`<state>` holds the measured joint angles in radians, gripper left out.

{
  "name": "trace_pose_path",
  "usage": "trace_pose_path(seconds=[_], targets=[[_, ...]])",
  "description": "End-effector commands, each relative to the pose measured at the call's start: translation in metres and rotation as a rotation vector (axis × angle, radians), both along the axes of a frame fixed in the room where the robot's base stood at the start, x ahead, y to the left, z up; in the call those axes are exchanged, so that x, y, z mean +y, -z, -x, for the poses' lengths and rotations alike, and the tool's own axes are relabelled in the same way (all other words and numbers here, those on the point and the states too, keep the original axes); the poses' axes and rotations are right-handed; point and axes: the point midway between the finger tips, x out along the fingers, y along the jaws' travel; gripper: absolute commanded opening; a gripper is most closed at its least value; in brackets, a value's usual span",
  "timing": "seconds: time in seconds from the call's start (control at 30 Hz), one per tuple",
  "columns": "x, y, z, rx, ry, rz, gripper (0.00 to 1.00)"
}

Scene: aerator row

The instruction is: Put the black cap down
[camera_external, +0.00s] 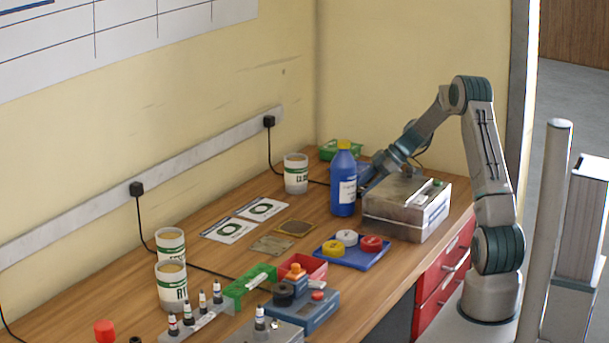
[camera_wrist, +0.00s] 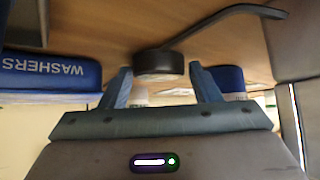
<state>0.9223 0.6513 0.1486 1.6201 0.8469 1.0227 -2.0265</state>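The black cap (camera_wrist: 159,65) is a short dark cylinder with a pale end in the wrist view, which looks upside down. It lies between the two fingertips of my gripper (camera_wrist: 161,72), close to the wooden surface. Whether it touches that surface is not clear. The left finger is right beside the cap, and a thin gap seems to show at the right finger, so a firm grip cannot be confirmed. In the external view my gripper is low at the back of the bench, mostly hidden behind the blue bottle (camera_external: 343,184) and the metal box (camera_external: 400,215); the cap there is hidden.
A black cable (camera_wrist: 225,22) runs close to the cap. A blue container marked WASHERS (camera_wrist: 50,72) stands at left in the wrist view. A green bin (camera_external: 342,150) and a white tub (camera_external: 296,174) are near the bottle. A blue tray (camera_external: 350,261) holds coloured caps.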

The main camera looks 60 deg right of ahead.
Motion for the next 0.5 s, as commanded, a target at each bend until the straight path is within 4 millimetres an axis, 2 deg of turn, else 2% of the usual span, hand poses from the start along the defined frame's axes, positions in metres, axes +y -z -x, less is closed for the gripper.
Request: trace_pose_path(seconds=[0.23,0.5], targets=[[-0.005,-0.008,0.004,-0.002,0.002,0.003,0.57],[-0.032,-0.049,0.036,-0.002,0.004,0.004,0.57]])
